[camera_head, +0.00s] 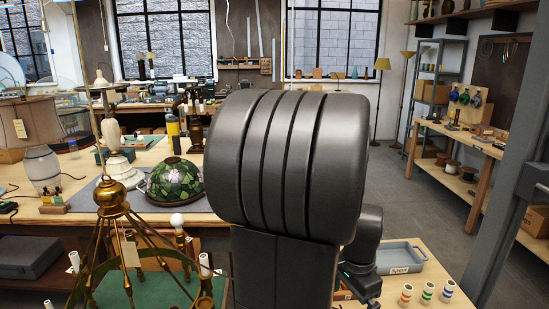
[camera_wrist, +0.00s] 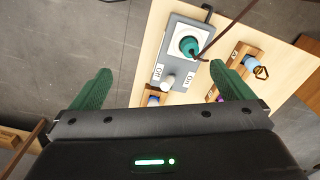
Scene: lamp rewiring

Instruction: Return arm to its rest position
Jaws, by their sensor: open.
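My arm is a large dark shape in the middle of the head view and hides much of the workshop behind it. My gripper (camera_wrist: 160,68) shows in the wrist view with its two green fingers spread wide and nothing between them. It is above a pale wooden table (camera_wrist: 144,62). Beyond the fingertips is a grey box (camera_wrist: 182,62) with a round white socket, a green plug (camera_wrist: 188,46) in it and On and Off labels. In the head view a dark part of my arm with a small green light is low, right of centre; the fingers are not visible there.
Wooden holders (camera_wrist: 243,62) stand beside the grey box. In the head view, a grey labelled tray (camera_head: 402,258) and several colour-banded white cylinders (camera_head: 427,294) are at lower right. A brass lamp frame (camera_head: 113,198) and a stained-glass shade (camera_head: 175,181) are at left. Grey floor (camera_head: 415,205) is open at right.

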